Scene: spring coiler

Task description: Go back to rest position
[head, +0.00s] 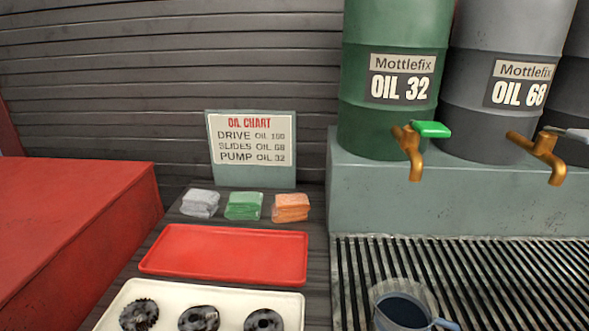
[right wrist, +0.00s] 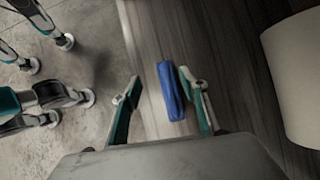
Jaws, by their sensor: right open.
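My right gripper (right wrist: 158,76) shows in the right wrist view with its two fingers spread apart. A blue folded or block-like item (right wrist: 171,90) appears between the fingers, closer to the right-hand finger. It seems to lie on the dark planked surface (right wrist: 225,70) below, and I cannot tell whether the finger touches it. Neither gripper shows in the head view, and my left gripper is in no view.
In the head view are a red tray (head: 225,255), a cream tray (head: 225,290) with dark gears, folded cloths (head: 244,206), an oil chart (head: 250,140), a green drum (head: 395,40), a grey drum (head: 505,40) and a jug (head: 402,310) on a grate. A cream rounded object (right wrist: 298,75) stands right in the wrist view.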

